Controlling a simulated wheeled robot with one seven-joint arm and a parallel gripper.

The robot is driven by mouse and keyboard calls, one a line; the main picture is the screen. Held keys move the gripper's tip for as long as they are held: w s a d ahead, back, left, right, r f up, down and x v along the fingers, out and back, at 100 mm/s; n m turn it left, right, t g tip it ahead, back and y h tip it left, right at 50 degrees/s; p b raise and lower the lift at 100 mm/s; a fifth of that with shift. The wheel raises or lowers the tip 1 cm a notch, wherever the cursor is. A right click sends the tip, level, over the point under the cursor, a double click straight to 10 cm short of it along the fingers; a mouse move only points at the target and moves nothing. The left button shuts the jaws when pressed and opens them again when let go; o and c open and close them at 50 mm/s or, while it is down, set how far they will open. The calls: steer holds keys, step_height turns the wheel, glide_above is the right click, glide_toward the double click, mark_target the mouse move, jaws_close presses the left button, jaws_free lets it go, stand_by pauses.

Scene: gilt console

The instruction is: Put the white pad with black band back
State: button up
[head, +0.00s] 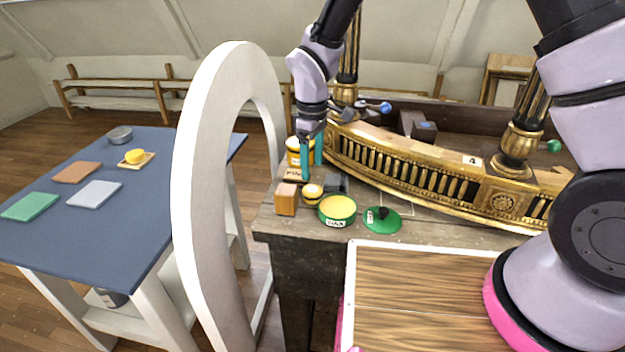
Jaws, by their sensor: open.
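My gripper (312,158) points down over the left end of the dark workbench (310,252), its teal fingers apart. I cannot make out a white pad with a black band for certain. A pale grey-white pad (95,194) lies flat on the blue table (60,245), and no band shows on it. By my fingers stand a yellow tin with a white label (296,150) and a small labelled piece (296,174), both partly hidden. I cannot tell whether anything lies between the fingers.
Around the gripper are an orange-brown block (286,198), an open green tin (337,209) and a green lid (382,219). The gilt console piece (430,175) fills the bench to the right. A white arch (205,190) stands between table and bench. Green (30,206) and brown (77,172) pads lie on the table.

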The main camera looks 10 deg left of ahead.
steer(key=w+d+r+m+t+y, duration=0.1)
steer(key=d+r+m, duration=0.3)
steer(key=d+r, duration=0.6)
steer(key=w+d+r+m+t+y, duration=0.15)
steer(key=d+r+m, duration=0.25)
steer(key=d+r, duration=0.65)
steer(key=s+d+r+m+t, duration=0.4)
steer(key=s+d+r+m, duration=0.6)
steer(key=s+d+r, duration=0.1)
steer(key=shift+s+d+r, duration=0.2)
steer(key=shift+d+r, duration=0.4)
steer(key=shift+d, duration=0.65)
steer(key=shift+s+d+m+t+h, duration=0.25)
steer(key=shift+s+m+t, duration=0.05)
steer(key=shift+s+t, duration=0.1)
steer(key=shift+c, duration=0.3)
steer(key=w+a+f+n+g, duration=0.3)
steer(key=w+a+f+n, duration=0.35)
steer(key=w+n, duration=0.2)
steer(key=n+g+y, duration=0.1)
steer(key=n+g, duration=0.4)
steer(key=n, duration=1.1)
glide_toward(314, 189)
steer(key=x, duration=0.3)
steer(key=shift+s+a+f, duration=0.1)
steer(key=shift+f, duration=0.15)
steer(key=shift+x, duration=3.15)
